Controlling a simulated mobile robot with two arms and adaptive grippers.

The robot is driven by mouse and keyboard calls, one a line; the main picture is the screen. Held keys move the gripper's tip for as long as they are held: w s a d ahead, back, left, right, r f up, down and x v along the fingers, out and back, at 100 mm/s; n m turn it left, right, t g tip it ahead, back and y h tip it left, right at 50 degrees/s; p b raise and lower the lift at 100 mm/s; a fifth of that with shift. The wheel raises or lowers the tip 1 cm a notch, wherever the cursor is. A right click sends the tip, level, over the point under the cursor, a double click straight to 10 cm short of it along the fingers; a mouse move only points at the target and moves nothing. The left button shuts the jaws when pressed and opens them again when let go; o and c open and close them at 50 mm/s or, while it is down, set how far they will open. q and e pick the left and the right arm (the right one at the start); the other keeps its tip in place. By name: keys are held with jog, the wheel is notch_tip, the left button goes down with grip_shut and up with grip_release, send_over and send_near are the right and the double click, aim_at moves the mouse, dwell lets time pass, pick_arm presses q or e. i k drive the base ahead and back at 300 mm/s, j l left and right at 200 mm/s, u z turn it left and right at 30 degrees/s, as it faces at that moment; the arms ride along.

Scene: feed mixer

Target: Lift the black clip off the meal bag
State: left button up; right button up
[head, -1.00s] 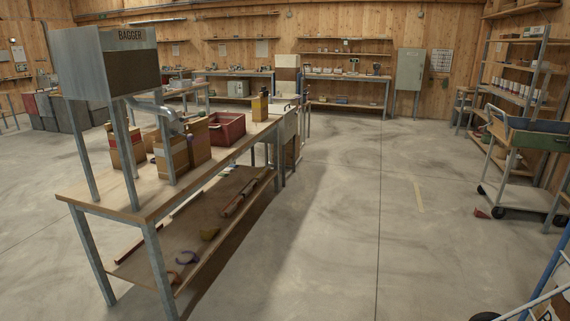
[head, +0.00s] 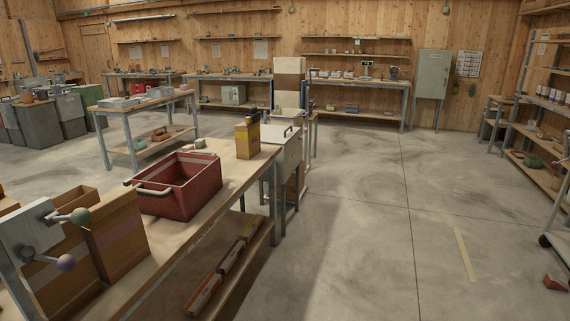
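I cannot make out a black clip in the head view. Several tan bags or boxes stand at the near left end of the workbench, the clearest being a brown one (head: 118,238); I cannot tell whether one is the meal bag. A yellow-brown container with a dark top (head: 248,138) stands near the bench's far end. Neither of my grippers is in view.
The wooden workbench (head: 238,176) runs along the left, with a red bin (head: 183,186) on it. A grey machine (head: 283,150) stands at its far end. A smaller table (head: 140,104) is behind. Open concrete floor (head: 365,225) lies to the right.

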aim_at(253, 110)
jog(key=i+j, duration=0.1)
jog(key=i, duration=2.6)
jog(key=l+z, duration=0.05)
jog(key=l, duration=0.05)
